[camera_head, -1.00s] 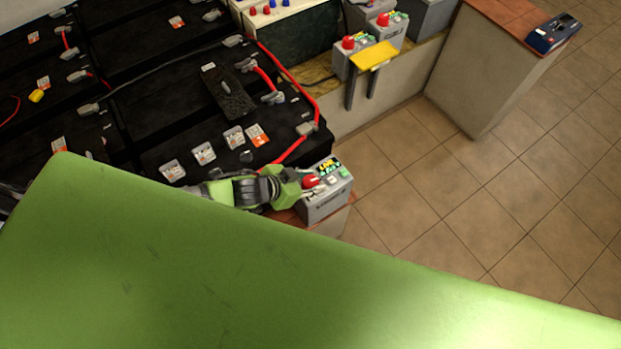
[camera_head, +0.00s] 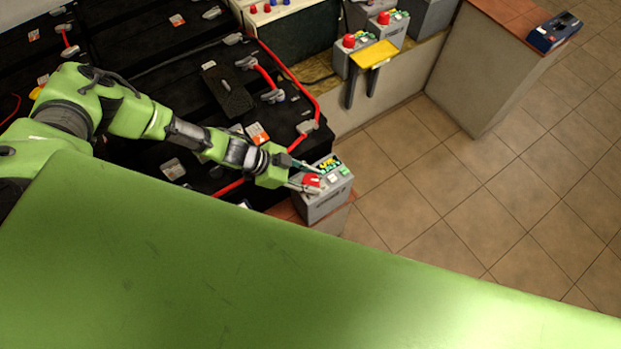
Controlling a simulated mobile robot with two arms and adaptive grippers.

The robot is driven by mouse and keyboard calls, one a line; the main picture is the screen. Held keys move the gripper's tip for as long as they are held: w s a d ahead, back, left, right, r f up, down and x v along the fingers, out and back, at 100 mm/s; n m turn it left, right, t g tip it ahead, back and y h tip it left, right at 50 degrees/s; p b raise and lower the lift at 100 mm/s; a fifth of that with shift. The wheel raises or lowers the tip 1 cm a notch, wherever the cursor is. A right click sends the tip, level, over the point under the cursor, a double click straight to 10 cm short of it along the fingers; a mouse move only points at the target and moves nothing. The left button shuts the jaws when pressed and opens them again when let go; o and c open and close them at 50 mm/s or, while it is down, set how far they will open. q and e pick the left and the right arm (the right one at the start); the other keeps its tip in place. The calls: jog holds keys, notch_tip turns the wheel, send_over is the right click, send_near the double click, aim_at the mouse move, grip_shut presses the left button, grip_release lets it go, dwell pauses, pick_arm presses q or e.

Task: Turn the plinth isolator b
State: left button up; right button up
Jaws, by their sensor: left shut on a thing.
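The plinth isolator, a grey box (camera_head: 326,203) with a red knob (camera_head: 311,181) and a green-and-yellow label, stands on a brick-red ledge at the lower middle. My left gripper (camera_head: 309,183) reaches in from the left over the batteries. Its fingers are shut on the red knob, one on each side, and partly hide it. My right gripper is not in view.
Black batteries (camera_head: 140,105) with red cables fill the left. Two more grey boxes with red knobs stand behind, by a yellow plate (camera_head: 374,55). A blue device (camera_head: 553,32) lies on the far ledge. Tiled floor at right is clear.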

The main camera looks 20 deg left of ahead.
pick_arm(q)
jog(key=shift+w+m+g, duration=0.15)
jog(key=shift+m+g, duration=0.35)
jog(key=shift+m, duration=0.2)
jog(key=shift+m+g+h, duration=0.3)
jog(key=shift+m+g, duration=0.1)
jog(key=o, duration=1.1)
jog(key=shift+d, duration=0.1)
jog(key=shift+o, duration=0.2)
jog(key=v, duration=1.2)
